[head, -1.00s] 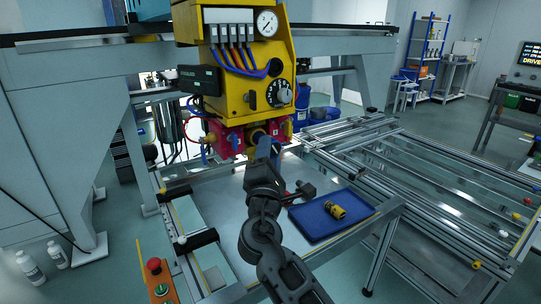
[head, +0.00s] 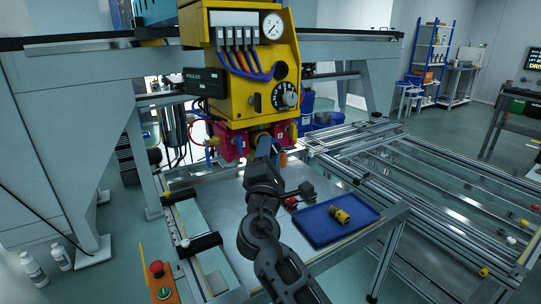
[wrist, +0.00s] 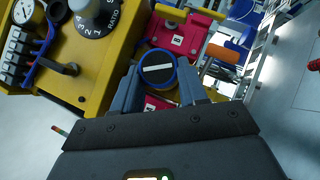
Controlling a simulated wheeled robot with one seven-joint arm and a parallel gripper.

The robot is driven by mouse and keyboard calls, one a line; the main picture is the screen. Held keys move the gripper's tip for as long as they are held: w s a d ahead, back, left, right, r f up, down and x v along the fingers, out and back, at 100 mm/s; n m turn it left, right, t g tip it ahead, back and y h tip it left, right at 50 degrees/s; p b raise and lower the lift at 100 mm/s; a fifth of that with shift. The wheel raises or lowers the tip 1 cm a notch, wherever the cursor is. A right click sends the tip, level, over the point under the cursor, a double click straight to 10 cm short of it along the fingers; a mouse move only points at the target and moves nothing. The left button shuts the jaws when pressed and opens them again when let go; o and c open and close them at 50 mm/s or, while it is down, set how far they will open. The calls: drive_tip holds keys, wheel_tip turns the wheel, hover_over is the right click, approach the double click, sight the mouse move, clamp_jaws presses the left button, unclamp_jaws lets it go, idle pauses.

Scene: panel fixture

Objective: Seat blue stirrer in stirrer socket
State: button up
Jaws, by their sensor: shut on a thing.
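In the wrist view, the blue stirrer (wrist: 157,68) shows end-on as a round dark face with a white bar and a blue rim. It sits between the two grey fingers of my gripper (wrist: 158,84), which are shut on it. In the head view, my gripper (head: 263,146) is in front of the red blocks (head: 232,142) under the yellow machine head (head: 250,70). The stirrer is mostly hidden there by my gripper and arm. I cannot make out the stirrer socket, nor tell whether the stirrer touches it.
A blue tray (head: 318,233) holding a yellow and black cylinder (head: 341,215) lies on the metal table, right of my arm. An orange part (wrist: 222,54) is right of the stirrer in the wrist view. Metal rails (head: 440,190) fill the right side.

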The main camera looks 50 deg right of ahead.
drive_tip(key=shift+w+d, duration=0.15)
drive_tip(key=shift+w, duration=0.35)
drive_tip(key=o, duration=1.2)
drive_tip(key=shift+o, duration=0.2)
drive_tip(key=b+v, duration=0.2)
drive_tip(key=v, duration=0.6)
drive_tip(key=shift+f, duration=0.1)
